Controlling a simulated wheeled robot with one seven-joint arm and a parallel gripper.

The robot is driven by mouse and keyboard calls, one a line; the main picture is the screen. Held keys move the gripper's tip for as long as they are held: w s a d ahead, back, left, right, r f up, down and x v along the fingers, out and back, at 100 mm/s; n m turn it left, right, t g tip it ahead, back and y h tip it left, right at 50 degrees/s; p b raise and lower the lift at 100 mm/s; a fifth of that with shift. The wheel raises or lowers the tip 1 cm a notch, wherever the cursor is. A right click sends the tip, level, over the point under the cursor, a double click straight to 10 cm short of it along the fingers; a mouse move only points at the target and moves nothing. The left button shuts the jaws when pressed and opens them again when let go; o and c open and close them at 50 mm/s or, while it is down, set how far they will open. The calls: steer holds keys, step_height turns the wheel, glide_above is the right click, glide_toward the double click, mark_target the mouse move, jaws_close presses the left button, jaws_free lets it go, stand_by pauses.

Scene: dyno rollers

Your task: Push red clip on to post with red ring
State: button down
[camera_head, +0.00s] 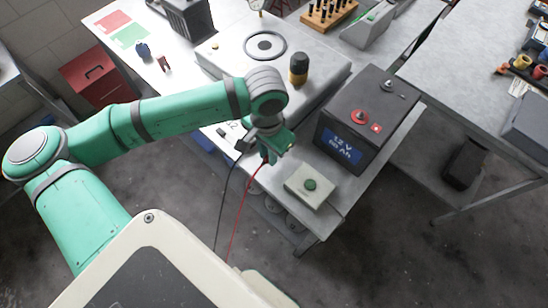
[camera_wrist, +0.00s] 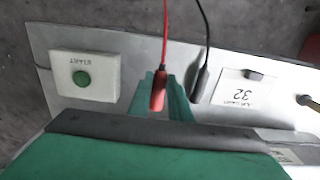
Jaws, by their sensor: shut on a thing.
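The red clip (camera_wrist: 158,92) is between the two green fingers of my gripper (camera_wrist: 161,98) in the wrist view. My gripper also shows in the head view (camera_head: 272,152), low over the front part of the table, left of the battery. A red cable (camera_head: 241,213) hangs from the clip over the table edge. The dark battery (camera_head: 347,138), marked 12 V, stands to the right. The post with the red ring (camera_head: 360,117) is on its top, nearer the front. A second post (camera_head: 387,86) stands farther back on it. The gripper is apart from the battery.
A pale box with a green START button (camera_head: 310,185) sits between my gripper and the table's front corner. A black clip (camera_wrist: 202,82) with a black cable lies beside a white card (camera_wrist: 237,88) marked 32.

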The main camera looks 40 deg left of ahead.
steer(key=shift+r, duration=1.75)
